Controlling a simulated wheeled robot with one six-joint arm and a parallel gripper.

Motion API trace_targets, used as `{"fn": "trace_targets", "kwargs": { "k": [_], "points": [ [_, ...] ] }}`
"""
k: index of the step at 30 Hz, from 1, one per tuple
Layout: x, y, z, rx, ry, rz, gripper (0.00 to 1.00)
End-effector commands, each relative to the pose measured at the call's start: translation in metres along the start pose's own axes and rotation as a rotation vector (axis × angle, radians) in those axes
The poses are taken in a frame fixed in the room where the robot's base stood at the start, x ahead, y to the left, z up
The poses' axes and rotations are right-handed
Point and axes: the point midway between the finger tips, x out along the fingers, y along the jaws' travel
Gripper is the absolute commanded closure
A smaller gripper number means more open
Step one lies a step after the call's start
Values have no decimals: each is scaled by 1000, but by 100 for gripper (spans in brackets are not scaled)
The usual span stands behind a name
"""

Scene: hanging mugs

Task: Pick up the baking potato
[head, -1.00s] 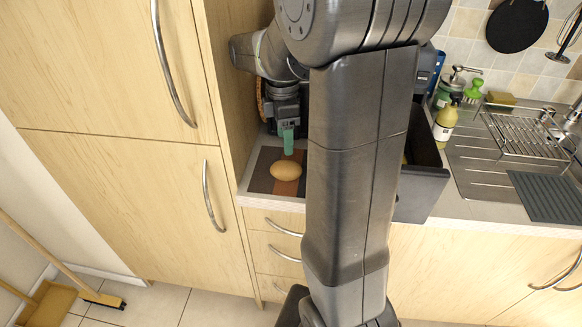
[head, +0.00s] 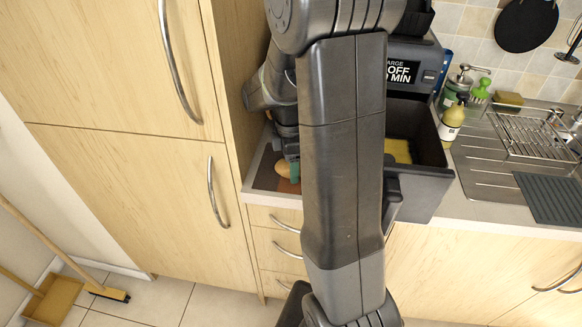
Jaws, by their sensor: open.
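The brown, oval baking potato (head: 282,168) lies on a dark mat (head: 265,178) with a reddish-brown stripe, on the counter beside the tall cupboard. Only its left part shows. My gripper (head: 294,171) is low at the potato's right side, its green fingertip overlapping the potato in the view. The gripper is open. My arm hides the rest of the jaws, so I cannot tell whether they touch the potato or straddle it.
The tall wooden cupboard (head: 120,90) stands close on the left. A dark appliance (head: 412,70) has its drawer (head: 425,190) pulled out, with something yellow inside. Soap bottles (head: 452,120) and a sink with a dish rack (head: 520,125) are at right.

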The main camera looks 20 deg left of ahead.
Motion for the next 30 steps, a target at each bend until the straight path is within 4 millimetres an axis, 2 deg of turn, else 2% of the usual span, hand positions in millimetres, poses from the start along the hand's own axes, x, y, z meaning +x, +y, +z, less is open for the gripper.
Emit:
{"fn": "trace_targets", "kwargs": {
  "k": [1, 5, 14, 17, 25, 30],
  "points": [
    [0, 0, 0, 0, 0, 0, 46],
    [0, 0, 0, 0, 0, 0, 72],
    [-5, 0, 0, 0, 0, 3, 72],
    [-18, 0, 0, 0, 1, 6, 72],
    [-72, -5, 0, 0, 1, 6, 72],
    [-94, -7, 0, 0, 1, 4, 72]
  ]
}}
